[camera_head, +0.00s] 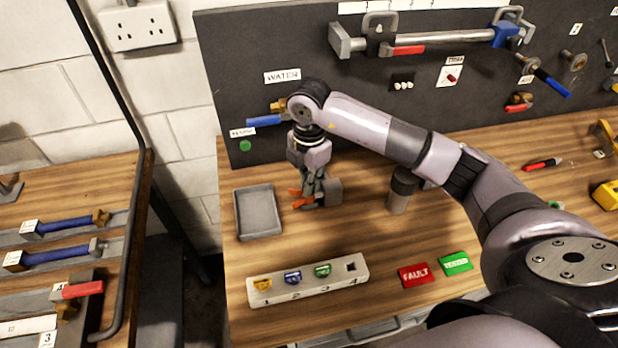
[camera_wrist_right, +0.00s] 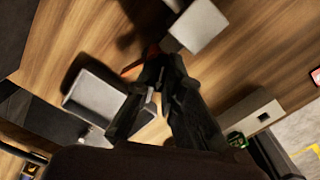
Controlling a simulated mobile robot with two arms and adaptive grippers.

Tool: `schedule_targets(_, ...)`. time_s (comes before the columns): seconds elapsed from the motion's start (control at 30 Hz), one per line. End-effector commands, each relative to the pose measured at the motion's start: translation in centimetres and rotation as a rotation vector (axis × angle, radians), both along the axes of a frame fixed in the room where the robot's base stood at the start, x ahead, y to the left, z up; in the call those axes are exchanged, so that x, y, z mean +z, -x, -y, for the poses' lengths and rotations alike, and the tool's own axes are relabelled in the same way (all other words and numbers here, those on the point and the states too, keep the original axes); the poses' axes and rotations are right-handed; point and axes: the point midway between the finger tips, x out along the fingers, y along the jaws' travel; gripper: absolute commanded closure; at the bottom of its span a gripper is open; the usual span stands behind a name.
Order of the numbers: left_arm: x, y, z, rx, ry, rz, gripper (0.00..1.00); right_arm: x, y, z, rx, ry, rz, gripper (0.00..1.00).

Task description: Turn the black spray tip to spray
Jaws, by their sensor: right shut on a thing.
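My right gripper (camera_head: 311,190) reaches down to the bench and is shut at an orange part (camera_head: 295,192) beside a small grey block (camera_head: 333,190). In the right wrist view the fingers (camera_wrist_right: 165,62) close together by the orange part (camera_wrist_right: 132,68), with the grey block (camera_wrist_right: 200,26) just beyond. The black spray tip is hidden between the fingers, so its direction cannot be told. The numbered tip holder (camera_head: 308,290) carries yellow, blue and green tips at 1 to 3; place 4 shows a dark square. My left gripper is out of view.
A grey tray (camera_head: 257,232) stands left of the gripper, and a dark-topped grey cylinder (camera_head: 399,200) stands right. Red FAULT (camera_head: 416,275) and green (camera_head: 455,263) plates lie in front. A dark tool board (camera_head: 280,45) rises behind the bench.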

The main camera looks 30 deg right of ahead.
Motion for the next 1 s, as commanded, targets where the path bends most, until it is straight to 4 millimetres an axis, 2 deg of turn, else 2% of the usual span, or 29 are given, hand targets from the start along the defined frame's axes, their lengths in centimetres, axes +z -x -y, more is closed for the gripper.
schedule_targets(0.4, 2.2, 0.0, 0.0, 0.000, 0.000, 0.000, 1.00, -0.3, 0.4, -0.1, -0.421, 0.002, -0.015, 1.00)
schedule_targets(0.77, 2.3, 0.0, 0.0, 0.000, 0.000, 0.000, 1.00, -0.5, 0.4, -0.1, -0.487, 0.003, -0.013, 1.00)
schedule_targets(0.8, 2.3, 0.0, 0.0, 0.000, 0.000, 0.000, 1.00, -0.6, 0.4, -0.1, -0.486, 0.003, -0.014, 0.89)
schedule_targets(1.0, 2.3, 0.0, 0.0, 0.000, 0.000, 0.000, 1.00, -0.4, 0.3, -0.1, -0.486, 0.002, -0.010, 0.76)
